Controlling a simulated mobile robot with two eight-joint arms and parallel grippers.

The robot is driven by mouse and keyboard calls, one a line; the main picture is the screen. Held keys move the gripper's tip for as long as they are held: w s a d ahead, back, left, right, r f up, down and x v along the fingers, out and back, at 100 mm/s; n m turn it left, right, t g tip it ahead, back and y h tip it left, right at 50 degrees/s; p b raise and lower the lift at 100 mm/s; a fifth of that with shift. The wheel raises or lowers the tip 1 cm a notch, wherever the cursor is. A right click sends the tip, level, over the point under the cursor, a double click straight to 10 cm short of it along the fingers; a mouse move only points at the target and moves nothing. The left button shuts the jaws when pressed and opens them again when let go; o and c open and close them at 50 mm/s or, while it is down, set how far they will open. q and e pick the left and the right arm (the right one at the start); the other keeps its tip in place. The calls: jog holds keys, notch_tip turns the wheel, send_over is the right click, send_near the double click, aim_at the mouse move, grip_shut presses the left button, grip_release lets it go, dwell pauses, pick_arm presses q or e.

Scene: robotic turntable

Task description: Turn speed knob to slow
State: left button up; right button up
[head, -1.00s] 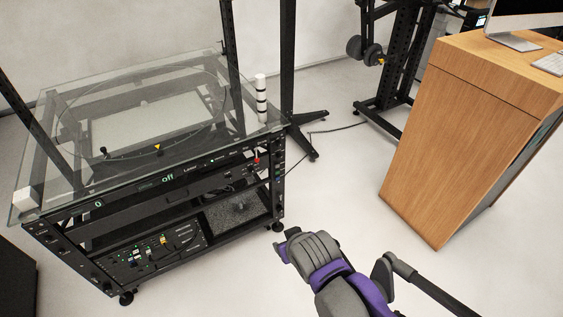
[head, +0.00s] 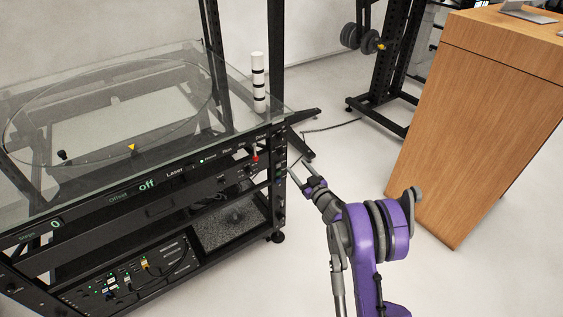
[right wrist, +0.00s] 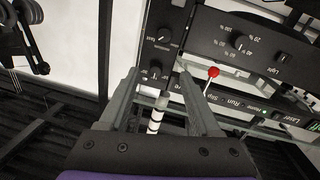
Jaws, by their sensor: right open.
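The turntable rig (head: 150,175) stands at left in the head view, with a lit panel along its front edge. At its right front corner a narrow dark strip (head: 280,165) carries small controls. In the right wrist view, a dark knob with a white pointer (right wrist: 163,38) sits on this strip, with a second knob (right wrist: 155,73) nearby. A third knob with a numbered scale (right wrist: 240,42) is on the wider panel. My right gripper (head: 302,178) is open and empty, just right of the strip. My left gripper is not in view.
A red-tipped lever (right wrist: 213,72) stands out beside the right finger; it also shows in the head view (head: 255,158). A glass top (head: 60,185) covers the rig. A wooden desk (head: 480,120) stands at right, with clear floor between.

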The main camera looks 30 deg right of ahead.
aim_at(282, 156)
jog(key=shift+n+y, duration=0.3)
jog(key=shift+y, duration=0.2)
jog(key=w+f, duration=0.1)
jog(key=w, duration=0.2)
jog(key=w+f+b, duration=0.1)
jog(key=w, duration=0.3)
jog(key=w+f, duration=0.1)
jog(key=w, duration=0.3)
jog(key=shift+d+f, duration=0.15)
jog(key=shift+d, duration=0.05)
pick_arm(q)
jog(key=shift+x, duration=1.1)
pick_arm(e)
grip_shut()
